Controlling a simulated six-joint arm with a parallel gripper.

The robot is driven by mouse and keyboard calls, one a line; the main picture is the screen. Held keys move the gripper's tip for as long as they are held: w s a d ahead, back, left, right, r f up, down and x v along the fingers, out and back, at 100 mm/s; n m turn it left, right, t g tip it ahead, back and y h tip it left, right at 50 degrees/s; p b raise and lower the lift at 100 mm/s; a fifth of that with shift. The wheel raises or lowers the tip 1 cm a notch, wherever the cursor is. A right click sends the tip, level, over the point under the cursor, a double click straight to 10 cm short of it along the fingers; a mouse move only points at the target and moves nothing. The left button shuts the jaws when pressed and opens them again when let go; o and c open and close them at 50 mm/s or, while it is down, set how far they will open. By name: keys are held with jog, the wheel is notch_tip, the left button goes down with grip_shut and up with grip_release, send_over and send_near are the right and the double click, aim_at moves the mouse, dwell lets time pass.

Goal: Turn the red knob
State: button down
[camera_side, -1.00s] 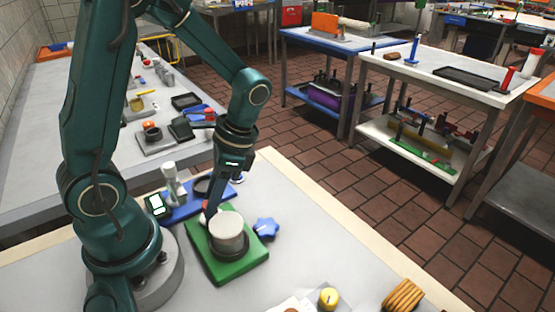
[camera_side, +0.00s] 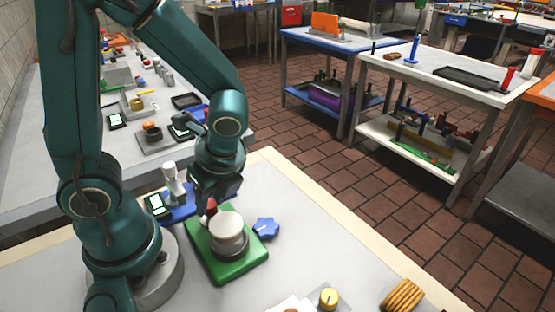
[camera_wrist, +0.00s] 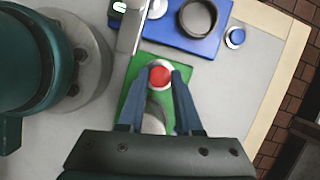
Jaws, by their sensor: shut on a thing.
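The red knob (camera_wrist: 159,76) sits on a green board and shows between my fingertips in the wrist view. In the side view the red knob (camera_side: 211,206) shows just below my gripper (camera_side: 208,203), at the back of the green board (camera_side: 232,272). My gripper (camera_wrist: 160,77) is shut on the knob, with one blue-grey finger on each side of it. A cream-coloured round piece (camera_side: 226,230) in a dark ring stands on the same board, in front of the knob. It is partly hidden by my gripper in the wrist view.
A blue board (camera_wrist: 215,44) with a dark round cup (camera_wrist: 198,18) lies behind the green one. A yellow knob (camera_side: 329,297) and stacked biscuits (camera_side: 403,294) are near the front edge.

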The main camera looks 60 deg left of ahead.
aim_at(210, 204)
jog(key=m+t, duration=0.1)
jog(key=m, duration=0.2)
jog(key=m+t, duration=0.1)
jog(key=m, duration=0.2)
jog(key=shift+s+t, duration=0.2)
jog(key=shift+t, duration=0.1)
jog(key=shift+m, duration=0.3)
jog(key=c, duration=0.6)
grip_release()
jog(key=shift+r, duration=0.1)
jog(key=shift+v, duration=1.95)
jog(key=shift+s+d+r, duration=0.15)
jog(key=shift+d+r, duration=0.05)
jog(key=shift+r, duration=0.3)
